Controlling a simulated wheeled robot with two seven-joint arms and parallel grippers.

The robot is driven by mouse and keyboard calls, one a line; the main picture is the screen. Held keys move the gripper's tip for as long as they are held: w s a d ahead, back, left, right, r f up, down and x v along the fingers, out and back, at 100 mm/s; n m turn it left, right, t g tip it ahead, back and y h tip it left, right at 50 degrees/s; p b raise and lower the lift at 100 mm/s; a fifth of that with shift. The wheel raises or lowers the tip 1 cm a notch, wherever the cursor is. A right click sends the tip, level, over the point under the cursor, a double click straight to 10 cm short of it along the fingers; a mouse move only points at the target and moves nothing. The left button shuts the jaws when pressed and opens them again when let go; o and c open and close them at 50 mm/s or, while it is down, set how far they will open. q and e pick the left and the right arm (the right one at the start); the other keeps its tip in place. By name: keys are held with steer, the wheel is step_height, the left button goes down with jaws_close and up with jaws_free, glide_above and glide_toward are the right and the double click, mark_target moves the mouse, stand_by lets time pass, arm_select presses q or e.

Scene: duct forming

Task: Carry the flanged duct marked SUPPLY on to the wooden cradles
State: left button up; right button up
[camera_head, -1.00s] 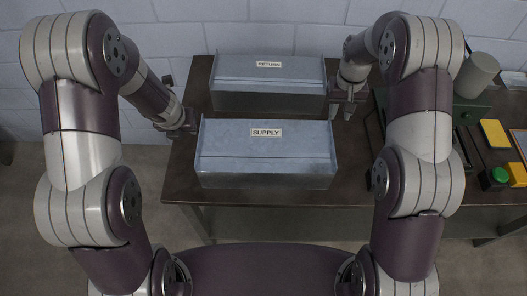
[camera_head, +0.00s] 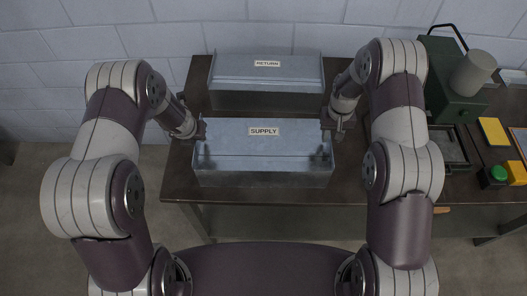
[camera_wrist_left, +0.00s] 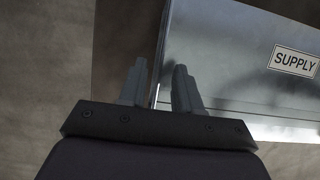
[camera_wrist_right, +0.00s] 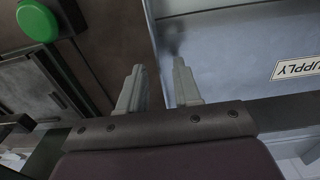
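The grey sheet-metal duct marked SUPPLY (camera_head: 263,165) lies near the table's front edge. My left gripper (camera_head: 201,131) is at its left end. In the left wrist view my left gripper (camera_wrist_left: 161,75) has its fingers apart, one on each side of the duct's end edge (camera_wrist_left: 161,45). My right gripper (camera_head: 328,127) is at the duct's right end. In the right wrist view my right gripper (camera_wrist_right: 158,75) is open too, with the duct's end edge (camera_wrist_right: 151,25) between its fingers. I cannot make out the wooden cradles in any view.
A similar duct marked RETURN (camera_head: 267,82) lies just behind on the dark table (camera_head: 182,185). To the right are a green machine (camera_head: 440,85), a yellow block (camera_head: 493,131) and a green button (camera_head: 498,174). A block wall stands behind the table.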

arm_select(q)
steer(key=shift+w+f, duration=0.2)
steer(key=shift+f, duration=0.3)
arm_select(e)
steer(key=shift+f, duration=0.5)
arm_select(q)
jaws_close()
arm_select(e)
jaws_close()
arm_select(q)
steer(key=shift+r, duration=0.15)
arm_select(e)
steer(key=shift+r, duration=0.1)
